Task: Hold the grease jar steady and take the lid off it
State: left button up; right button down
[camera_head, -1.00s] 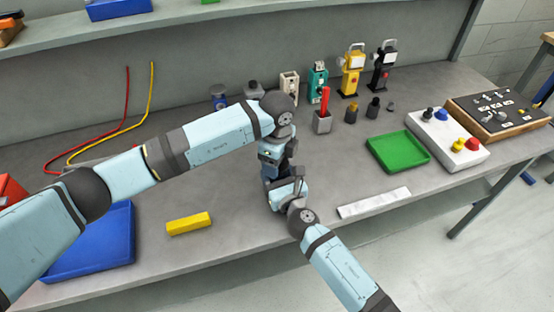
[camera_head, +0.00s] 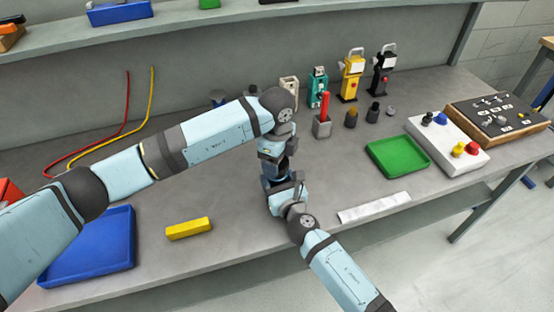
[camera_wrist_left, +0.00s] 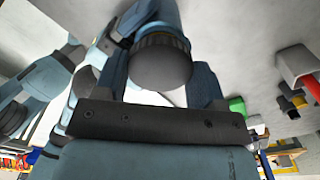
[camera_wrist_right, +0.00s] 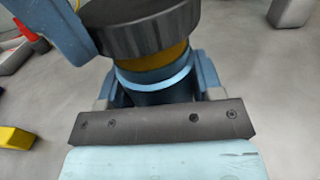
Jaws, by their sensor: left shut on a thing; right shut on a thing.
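The grease jar is dark with a light blue band (camera_wrist_right: 155,78) and an amber-brown neck (camera_wrist_right: 152,60) in the right wrist view. The wide black lid (camera_wrist_right: 142,32) is directly above the neck, a little raised, with the neck showing below it. Whether the lid still touches the neck I cannot tell. My left gripper (camera_head: 273,163) is shut on the lid from above; the lid's dark round top (camera_wrist_left: 162,66) shows between its fingers in the left wrist view. My right gripper (camera_head: 284,188) is shut around the jar body below. In the head view both are mostly hidden by my grippers.
A yellow block (camera_head: 188,229) and a blue tray (camera_head: 128,250) lie at left. A green tray (camera_head: 397,170), a white strip (camera_head: 374,207) and a white button box (camera_head: 470,165) are at right. A grey holder with a red item (camera_head: 323,127) and several small devices stand behind.

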pick_arm(q)
jog(key=shift+r, duration=0.1)
jog(key=shift+r, duration=1.95)
pick_arm(e)
jog(key=shift+c, duration=0.9)
grip_release()
